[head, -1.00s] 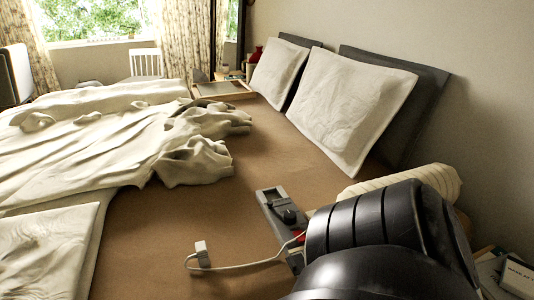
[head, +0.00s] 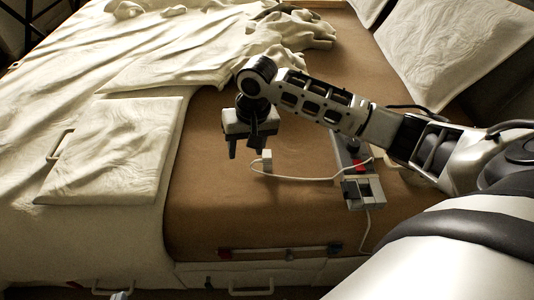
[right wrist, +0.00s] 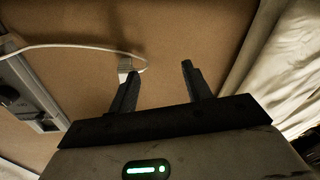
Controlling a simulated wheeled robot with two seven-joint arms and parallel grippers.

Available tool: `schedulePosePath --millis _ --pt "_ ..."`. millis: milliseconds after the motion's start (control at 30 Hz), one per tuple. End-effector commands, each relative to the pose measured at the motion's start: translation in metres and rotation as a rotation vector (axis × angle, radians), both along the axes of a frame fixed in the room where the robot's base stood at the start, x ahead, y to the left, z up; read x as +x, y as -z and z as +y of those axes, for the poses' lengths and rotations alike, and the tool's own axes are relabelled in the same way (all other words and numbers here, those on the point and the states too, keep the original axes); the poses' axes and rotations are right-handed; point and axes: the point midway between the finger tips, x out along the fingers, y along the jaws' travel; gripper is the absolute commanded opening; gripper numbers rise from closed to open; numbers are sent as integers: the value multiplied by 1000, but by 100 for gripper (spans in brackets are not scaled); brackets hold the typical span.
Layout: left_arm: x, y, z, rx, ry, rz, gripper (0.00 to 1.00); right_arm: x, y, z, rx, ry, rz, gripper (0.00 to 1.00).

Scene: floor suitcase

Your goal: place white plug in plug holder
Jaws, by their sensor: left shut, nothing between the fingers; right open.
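The white plug (head: 266,160) lies on the brown bed surface on the end of its white cable, and also shows in the right wrist view (right wrist: 125,66). A grey unit (head: 364,193), which looks like the plug holder, lies to the right of the plug. The cable runs towards it. The plug is apart from it. My right gripper (head: 246,150) is open and empty above the bed, just left of the plug. In the right wrist view (right wrist: 159,68), its left finger overlaps the plug's lower edge.
My right arm crosses above the grey unit and hides part of it. A folded white cloth panel (head: 110,150) and rumpled bedding (head: 215,55) lie to the left. A pillow (head: 440,50) is at the back right.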

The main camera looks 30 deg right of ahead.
Motion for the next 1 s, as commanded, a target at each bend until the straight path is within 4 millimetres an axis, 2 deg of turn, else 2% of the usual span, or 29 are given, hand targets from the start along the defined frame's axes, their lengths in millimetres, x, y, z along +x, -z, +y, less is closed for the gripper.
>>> schedulePosePath --millis 33,100,200,300,367,700,800,1000 --pt "-1 -6 0 -6 -4 2 0 9 -26 -22 -35 69 27 49" --pt "-1 -8 0 -12 -7 3 0 13 -49 -43 -66 151 72 49" --pt "-2 -10 1 -18 -11 4 0 14 -71 -62 -90 233 112 49" --pt "-2 -10 1 -19 -12 4 0 14 -76 -69 -100 270 133 49" --pt "-2 -8 1 -20 -12 2 0 13 -70 -71 -102 276 139 49" --pt "-2 -2 0 -18 -8 -12 0 14 2 -70 -102 274 136 49" --pt "-2 -1 0 -17 -7 -15 0 14 16 -70 -101 274 135 49" --pt "-2 -1 0 -17 -6 -19 0 15 29 -70 -99 273 133 49"
